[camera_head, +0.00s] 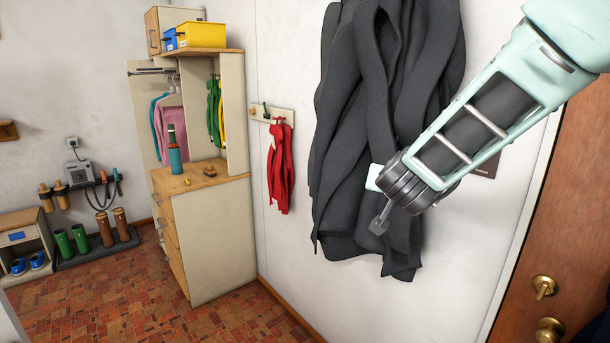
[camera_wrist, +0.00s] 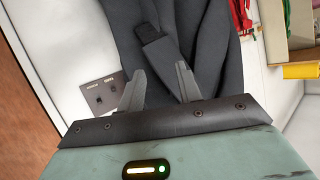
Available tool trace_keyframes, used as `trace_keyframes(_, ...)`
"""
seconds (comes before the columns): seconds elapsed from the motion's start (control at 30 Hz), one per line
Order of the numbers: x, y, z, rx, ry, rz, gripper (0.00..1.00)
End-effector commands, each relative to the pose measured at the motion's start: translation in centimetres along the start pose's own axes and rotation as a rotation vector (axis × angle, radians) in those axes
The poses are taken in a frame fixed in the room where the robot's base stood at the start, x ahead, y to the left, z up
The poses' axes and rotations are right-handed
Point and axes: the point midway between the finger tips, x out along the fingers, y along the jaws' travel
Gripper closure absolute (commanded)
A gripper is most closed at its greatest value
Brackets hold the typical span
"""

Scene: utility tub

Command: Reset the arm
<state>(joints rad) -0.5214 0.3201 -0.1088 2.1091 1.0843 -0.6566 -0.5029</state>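My gripper (camera_head: 379,222) is at the end of my pale green arm, in front of a dark grey coat (camera_head: 345,150) hanging on the white wall. Whether the fingers touch the cloth, I cannot tell.
A wooden door (camera_head: 570,200) with brass knobs is close on the right. A red garment (camera_head: 280,165) hangs further left, near a wardrobe unit (camera_head: 222,240). Boots (camera_head: 80,238) stand at the far left. Tiled floor lies open before them.

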Motion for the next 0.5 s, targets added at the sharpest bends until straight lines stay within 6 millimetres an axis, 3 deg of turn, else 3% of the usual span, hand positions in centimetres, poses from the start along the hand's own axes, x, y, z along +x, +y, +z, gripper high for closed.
trace_keyframes(0.1,-4.6,-4.3,6.0,-0.070,-0.210,-0.261,0.65)
trace_keyframes(0.23,-11.3,-6.3,12.5,-0.198,-0.450,-0.467,0.65)
trace_keyframes(0.37,-18.3,-5.1,18.7,-0.375,-0.684,-0.586,0.65)
trace_keyframes(0.5,-24.4,-0.3,24.2,-0.594,-0.908,-0.616,0.65)
